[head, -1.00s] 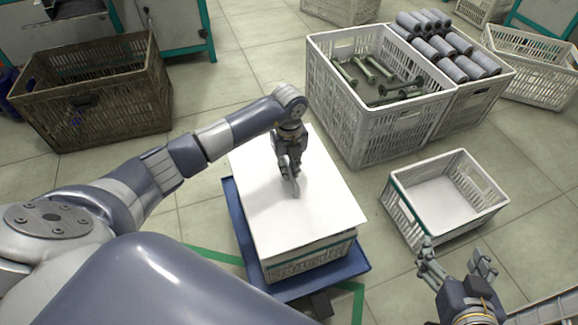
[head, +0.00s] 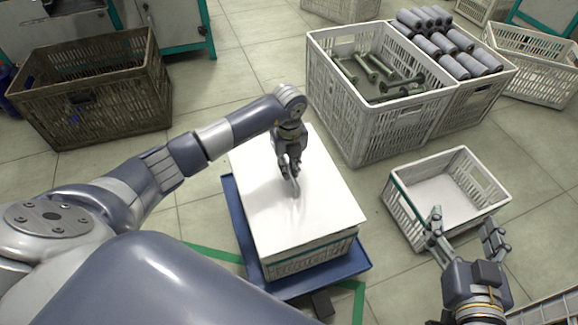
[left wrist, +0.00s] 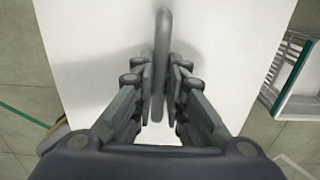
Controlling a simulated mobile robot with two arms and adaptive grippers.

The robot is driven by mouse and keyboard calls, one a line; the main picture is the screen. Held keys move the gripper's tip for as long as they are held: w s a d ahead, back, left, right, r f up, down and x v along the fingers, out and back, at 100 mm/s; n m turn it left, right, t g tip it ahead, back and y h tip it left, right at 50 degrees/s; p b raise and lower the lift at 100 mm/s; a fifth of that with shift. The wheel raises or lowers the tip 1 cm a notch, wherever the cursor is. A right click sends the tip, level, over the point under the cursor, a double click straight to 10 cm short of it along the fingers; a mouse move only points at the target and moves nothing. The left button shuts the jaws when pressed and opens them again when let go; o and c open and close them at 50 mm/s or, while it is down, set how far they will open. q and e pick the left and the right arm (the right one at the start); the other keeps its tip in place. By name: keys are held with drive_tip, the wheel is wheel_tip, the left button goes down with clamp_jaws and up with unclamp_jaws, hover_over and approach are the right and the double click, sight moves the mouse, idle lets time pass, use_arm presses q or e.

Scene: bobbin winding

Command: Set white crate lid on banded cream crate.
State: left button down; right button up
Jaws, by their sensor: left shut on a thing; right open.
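The white crate lid (head: 322,207) is a flat white panel with a grey upright handle (head: 296,187). My left gripper (head: 290,172) is shut on that handle; in the left wrist view the handle (left wrist: 161,50) stands between the fingers. The lid lies over a pale crate (head: 310,260) with a greenish band near its top; whether it touches all round is hidden. A second pale crate (head: 398,202) with a green band stands open and empty at the right. My right gripper (head: 466,232) is open and empty over this crate's near side.
A blue tray (head: 241,235) lies under the covered crate. A large white crate (head: 390,130) holds green spools, and beside it grey rolls (head: 468,68) fill another. A dirty brown crate (head: 110,110) stands at the far left. Tiled floor is clear between them.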

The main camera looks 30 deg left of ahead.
use_arm(q)
drive_tip(key=shift+w, duration=0.1)
use_arm(e)
drive_tip(key=shift+s+f, duration=0.1)
drive_tip(key=shift+f, duration=0.15)
drive_tip(key=shift+r, duration=0.1)
use_arm(q)
drive_tip(key=shift+f+b, duration=0.45)
drive_tip(key=shift+f, duration=0.55)
drive_tip(key=shift+f+b, duration=0.75)
drive_tip(key=shift+f, duration=0.7)
use_arm(e)
wheel_tip(320, 180, up, 13)
drive_tip(key=a+t+y, duration=0.1)
drive_tip(key=t+y, duration=0.1)
drive_tip(key=t, duration=0.5)
drive_tip(key=shift+s+a, duration=0.3)
drive_tip(key=shift+s, duration=0.15)
use_arm(q)
drive_tip(key=c, duration=1.5)
unclamp_jaws()
drive_tip(key=shift+c, duration=0.2)
